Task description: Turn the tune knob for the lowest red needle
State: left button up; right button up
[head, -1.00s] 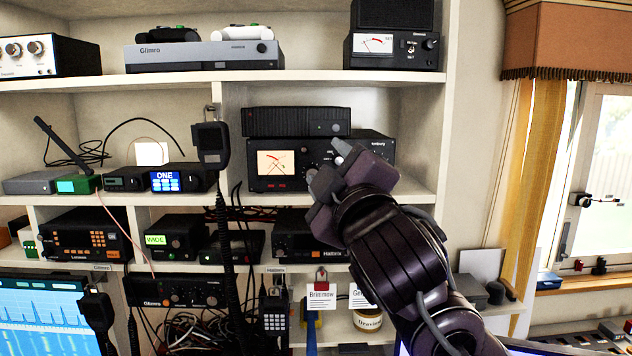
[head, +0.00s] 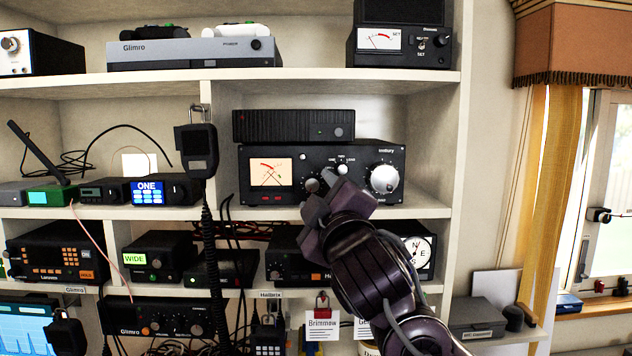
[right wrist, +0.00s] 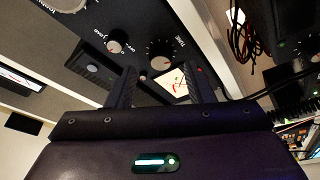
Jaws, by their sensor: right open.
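A black radio unit (head: 225,190) on the middle shelf has a lit cream meter (head: 270,172) with a red arc and crossed needles; their exact reading is too small to tell. My right gripper (head: 322,192) is in front of the unit's face, close to that knob. Its fingers (right wrist: 158,72) are apart, with the knob showing beyond the tips; contact cannot be told. My left gripper is out of view.
A large silver knob (head: 384,178) is to the right on the same face. A smaller pale-capped knob (right wrist: 115,40) is near the tune knob. A black box (head: 293,125) lies on the unit. A hand microphone (head: 196,150) hangs left of it.

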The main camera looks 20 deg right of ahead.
aim_at(312, 184)
jog(key=shift+p+x, duration=0.3)
jog(key=shift+x, duration=1)
jog(key=shift+f, duration=0.1)
jog(key=shift+c, duration=0.2)
jog(key=shift+s, duration=0.1)
jog(key=shift+c, duration=1.1)
jog(key=c, duration=0.7)
jog(key=m+b, duration=0.1)
jog(key=b, duration=0.4)
jog(key=shift+f+m+h, duration=0.3)
jog(key=shift+m, duration=0.1)
jog(key=shift+c, duration=0.2)
jog(key=shift+r+m+b, duration=0.25)
jog(key=shift+m+b, duration=0.15)
jog(key=shift+b, duration=0.05)
